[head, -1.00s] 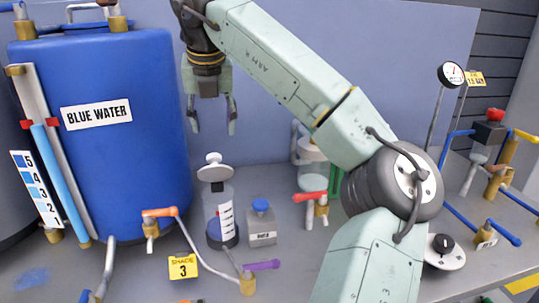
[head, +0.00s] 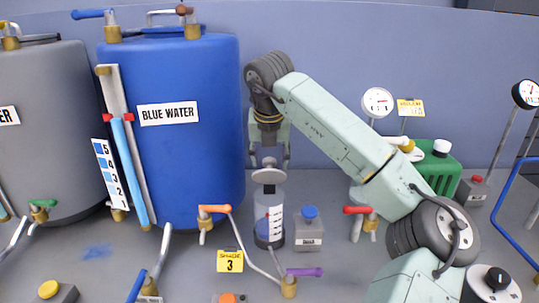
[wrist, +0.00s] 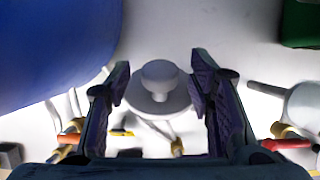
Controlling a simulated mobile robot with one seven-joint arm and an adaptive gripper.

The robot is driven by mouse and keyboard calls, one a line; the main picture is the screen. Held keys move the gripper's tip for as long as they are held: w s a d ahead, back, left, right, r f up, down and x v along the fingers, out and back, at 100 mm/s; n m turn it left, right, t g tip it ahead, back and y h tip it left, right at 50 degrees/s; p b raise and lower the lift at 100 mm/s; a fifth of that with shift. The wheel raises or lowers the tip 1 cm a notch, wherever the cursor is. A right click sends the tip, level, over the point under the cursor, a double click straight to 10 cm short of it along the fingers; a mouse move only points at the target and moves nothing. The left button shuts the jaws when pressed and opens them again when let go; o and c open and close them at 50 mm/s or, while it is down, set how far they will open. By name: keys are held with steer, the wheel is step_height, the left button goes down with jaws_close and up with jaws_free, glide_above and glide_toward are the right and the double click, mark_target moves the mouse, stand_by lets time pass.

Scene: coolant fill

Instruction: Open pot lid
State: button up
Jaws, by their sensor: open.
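The pot (head: 269,215) is a small clear cylinder with a marked white strip and a dark base, upright on the bench. Its pale round lid (head: 269,176) is on top and carries a knob (wrist: 159,75). My gripper (head: 269,158) points down right above the lid, fingers apart. In the wrist view my gripper (wrist: 160,80) has one finger on each side of the knob, with a gap on both sides. The fingers do not appear to touch it. The pot's body is mostly hidden under the lid in the wrist view.
A large blue water tank (head: 190,150) stands close on the left. An orange-handled valve (head: 212,212) is to the left and a red-handled valve (head: 360,212) to the right. A green canister (head: 437,168) stands behind.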

jaws_close()
stand_by(0.7)
